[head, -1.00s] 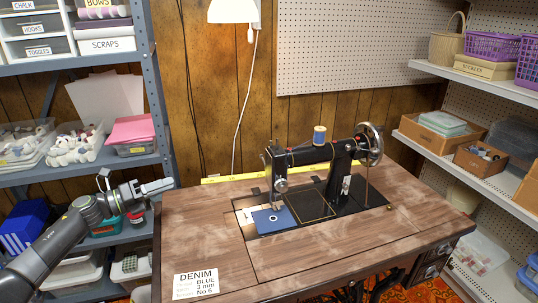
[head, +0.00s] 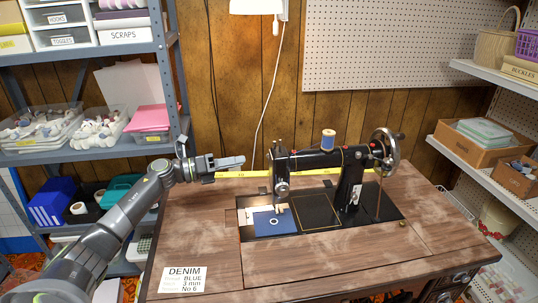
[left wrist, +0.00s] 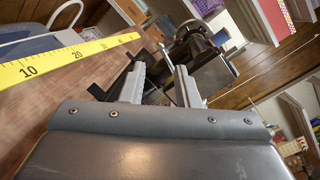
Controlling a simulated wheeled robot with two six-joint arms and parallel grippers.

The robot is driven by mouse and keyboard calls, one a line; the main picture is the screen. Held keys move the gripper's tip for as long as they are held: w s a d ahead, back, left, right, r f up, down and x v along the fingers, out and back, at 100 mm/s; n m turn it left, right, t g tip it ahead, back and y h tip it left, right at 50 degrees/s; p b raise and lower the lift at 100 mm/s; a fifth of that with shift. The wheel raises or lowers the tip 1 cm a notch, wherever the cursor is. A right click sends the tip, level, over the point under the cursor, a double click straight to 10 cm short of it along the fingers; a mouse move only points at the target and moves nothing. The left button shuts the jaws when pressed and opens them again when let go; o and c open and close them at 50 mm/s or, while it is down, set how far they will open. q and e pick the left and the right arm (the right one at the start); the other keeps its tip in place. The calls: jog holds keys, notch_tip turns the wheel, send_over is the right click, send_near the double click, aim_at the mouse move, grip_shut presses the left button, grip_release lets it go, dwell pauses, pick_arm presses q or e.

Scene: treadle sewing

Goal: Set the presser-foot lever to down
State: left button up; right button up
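The black sewing machine (head: 352,172) stands on the wooden table, its needle head (head: 281,172) at its left end. The presser-foot lever is too small to make out in the head view, so I cannot tell its position. A blue cloth square (head: 262,228) lies under the needle head. My left gripper (head: 240,162) is left of the needle head, apart from it and above the table's back edge. In the left wrist view my left gripper (left wrist: 162,84) is open, with dark machine parts (left wrist: 200,72) beyond its fingers. My right gripper is not in view.
A yellow measuring tape (head: 232,174) runs along the table's back edge, and shows large in the left wrist view (left wrist: 65,60). A DENIM card (head: 184,280) lies front left on the table (head: 340,262). Shelves stand left and right.

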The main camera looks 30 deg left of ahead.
aim_at(268, 156)
pick_arm(q)
jog(key=p+x, duration=0.1)
jog(key=x, duration=0.9)
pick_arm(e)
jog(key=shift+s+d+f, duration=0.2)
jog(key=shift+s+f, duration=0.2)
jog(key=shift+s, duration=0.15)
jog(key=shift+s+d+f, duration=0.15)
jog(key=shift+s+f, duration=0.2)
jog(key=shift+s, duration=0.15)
